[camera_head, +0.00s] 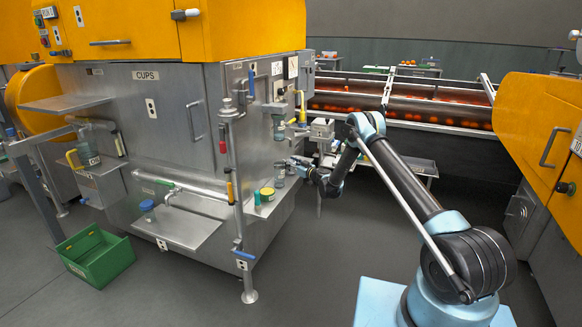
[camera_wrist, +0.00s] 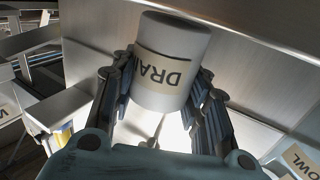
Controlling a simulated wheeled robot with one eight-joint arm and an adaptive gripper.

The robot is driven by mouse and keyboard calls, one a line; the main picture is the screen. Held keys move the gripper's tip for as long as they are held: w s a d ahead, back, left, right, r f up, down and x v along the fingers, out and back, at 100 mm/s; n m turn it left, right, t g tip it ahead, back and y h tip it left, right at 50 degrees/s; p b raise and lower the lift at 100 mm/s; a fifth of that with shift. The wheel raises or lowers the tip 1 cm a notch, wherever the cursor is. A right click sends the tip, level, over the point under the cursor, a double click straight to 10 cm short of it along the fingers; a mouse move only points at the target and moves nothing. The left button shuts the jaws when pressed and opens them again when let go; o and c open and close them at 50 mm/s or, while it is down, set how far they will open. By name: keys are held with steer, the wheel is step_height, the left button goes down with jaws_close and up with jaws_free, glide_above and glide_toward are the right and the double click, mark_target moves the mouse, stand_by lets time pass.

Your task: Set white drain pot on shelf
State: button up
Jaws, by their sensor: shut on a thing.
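The white drain pot (camera_wrist: 170,65) fills the middle of the wrist view, its dark-on-tan label reading "DRAI" upside down in the picture. My gripper (camera_wrist: 168,85) is shut on it, with one dark finger on each side. In the head view my gripper (camera_head: 288,165) is small, beside the right side of the steel machine. A small pale shape at its tip (camera_head: 280,173) looks like the pot. It is above a low steel ledge (camera_head: 284,204) on the machine. I cannot tell which ledge is the shelf, or whether the pot touches anything.
A jar with a yellow lid (camera_head: 267,193) and a small green item stand on the low ledge. A vertical pipe (camera_head: 235,190) rises left of them. A steel panel and "OWL" label (camera_wrist: 303,160) are close in the wrist view. A green crate (camera_head: 95,258) is on the floor.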

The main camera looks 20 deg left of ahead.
steer(key=shift+f, duration=0.3)
stand_by(0.6)
steer(key=o, duration=1.1)
